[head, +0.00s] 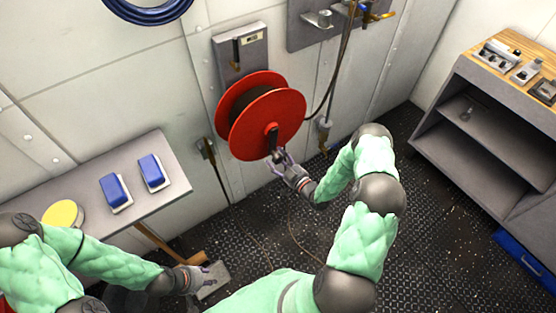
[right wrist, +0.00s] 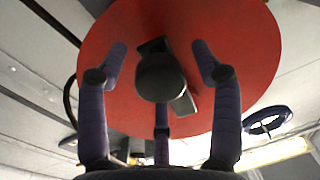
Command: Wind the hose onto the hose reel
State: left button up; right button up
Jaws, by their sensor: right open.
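The red hose reel (head: 268,117) is mounted on the wall, with dark hose (head: 253,97) on its drum between the flanges. A dark hose length runs from the reel's right side up to the wall fittings. The reel's black crank handle (head: 272,138) sticks out from the front flange. My right gripper (head: 279,156) is open just below the handle. In the right wrist view the handle's round end (right wrist: 160,78) shows between the spread fingers, before the red flange (right wrist: 235,50); contact is not clear. My left gripper (head: 204,276) is low at the left, away from the reel; its jaws are unclear.
A grey bench (head: 95,198) with two blue-topped brushes (head: 152,172) and a yellow round pad (head: 63,214) stands at left. A grey shelf unit (head: 480,130) with a wooden top stands at right. The deck between is mostly clear.

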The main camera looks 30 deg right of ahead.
jog(key=shift+w, duration=0.1)
grip_shut()
jog(key=shift+a, duration=0.1)
